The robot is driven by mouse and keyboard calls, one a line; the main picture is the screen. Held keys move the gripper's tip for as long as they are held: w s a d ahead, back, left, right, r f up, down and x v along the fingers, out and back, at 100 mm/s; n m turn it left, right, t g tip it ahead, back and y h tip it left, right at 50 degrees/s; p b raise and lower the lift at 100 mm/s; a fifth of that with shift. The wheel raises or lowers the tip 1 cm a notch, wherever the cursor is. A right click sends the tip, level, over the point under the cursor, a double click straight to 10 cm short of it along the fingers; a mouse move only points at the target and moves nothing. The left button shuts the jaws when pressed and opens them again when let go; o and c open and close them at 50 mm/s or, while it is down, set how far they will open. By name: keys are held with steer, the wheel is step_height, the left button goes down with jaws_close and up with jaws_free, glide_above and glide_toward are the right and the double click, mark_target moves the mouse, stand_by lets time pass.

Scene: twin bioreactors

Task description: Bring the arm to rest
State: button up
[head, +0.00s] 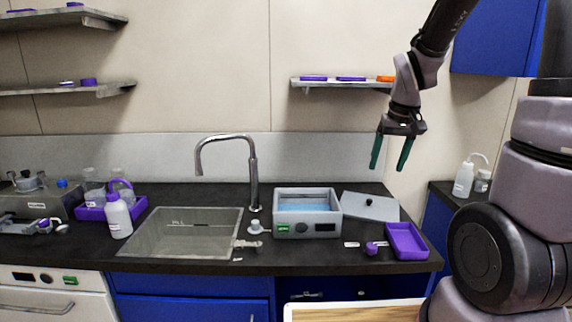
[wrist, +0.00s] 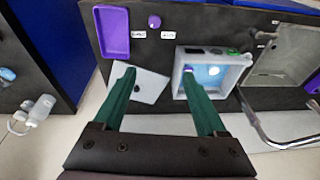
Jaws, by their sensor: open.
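My gripper (head: 391,152) hangs from my raised arm at the right of the head view, high above the counter. Its two green fingers point down and stand wide apart, with nothing between them. In the wrist view my gripper (wrist: 160,92) is also open and empty. Below it lie a grey box with blue water inside (head: 278,206) and a flat grey lid (head: 371,206) beside the box on its right. The gripper touches neither. The box (wrist: 178,84) and the lid (wrist: 149,90) also show in the wrist view, partly behind the fingers.
A purple tray (head: 406,242) and a small purple-topped item (head: 371,248) lie near the counter's front right. A sink (head: 180,233) with a tall tap (head: 252,170) is left of the box. A wall shelf (head: 335,83) is close behind my gripper. White bottles (head: 463,178) stand far right.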

steer(key=s+a+r+m+t+y, duration=0.1)
steer(key=s+r+m+t, duration=0.2)
steer(key=s+r, duration=1)
step_height(320, 180, up, 3)
steer(key=shift+s+a+m+t, duration=0.3)
steer(key=shift+a+t, duration=0.05)
steer(key=shift+t, duration=0.35)
